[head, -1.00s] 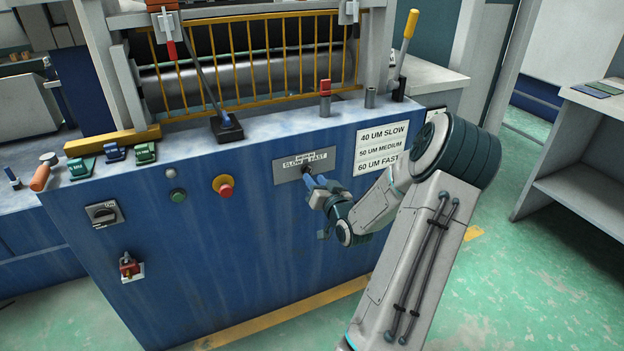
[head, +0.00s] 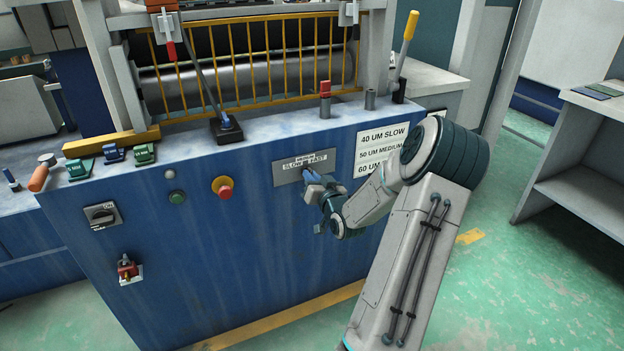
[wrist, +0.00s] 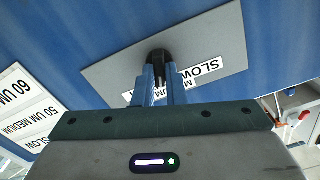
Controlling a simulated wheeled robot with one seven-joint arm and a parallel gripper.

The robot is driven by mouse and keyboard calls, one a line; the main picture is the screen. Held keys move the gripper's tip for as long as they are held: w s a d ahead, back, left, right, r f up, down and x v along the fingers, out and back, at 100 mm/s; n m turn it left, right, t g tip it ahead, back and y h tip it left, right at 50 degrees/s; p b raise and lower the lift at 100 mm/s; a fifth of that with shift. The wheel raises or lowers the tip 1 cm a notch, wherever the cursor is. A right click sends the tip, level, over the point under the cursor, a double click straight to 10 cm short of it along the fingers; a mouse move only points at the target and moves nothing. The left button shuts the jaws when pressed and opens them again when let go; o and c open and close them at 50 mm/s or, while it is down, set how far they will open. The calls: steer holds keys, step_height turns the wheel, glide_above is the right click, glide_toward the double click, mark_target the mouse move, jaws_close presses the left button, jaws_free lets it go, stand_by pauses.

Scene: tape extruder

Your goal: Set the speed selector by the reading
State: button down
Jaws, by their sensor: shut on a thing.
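The speed selector is a small black knob (wrist: 158,55) on a grey plate (head: 287,176) set in the blue machine front. A white chart (head: 385,138) to the right of the plate lists 40 UM SLOW, 50 UM MEDIUM and a 60 UM line partly covered by my arm.
A red stop button (head: 224,190) and a green button (head: 177,197) sit left of the plate. A rotary switch (head: 103,215) and a red-handled switch (head: 128,269) are further left. A yellow-handled lever (head: 405,45) stands at the right.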

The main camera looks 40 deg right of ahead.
steer(key=n+b, duration=0.3)
steer(key=n, duration=0.1)
stand_by(0.3)
steer(key=c, duration=1.5)
jaws_free()
steer(key=shift+s, duration=0.1)
steer(key=p+v, duration=0.2)
steer(key=v, duration=1.1)
steer(key=shift+s, duration=0.4)
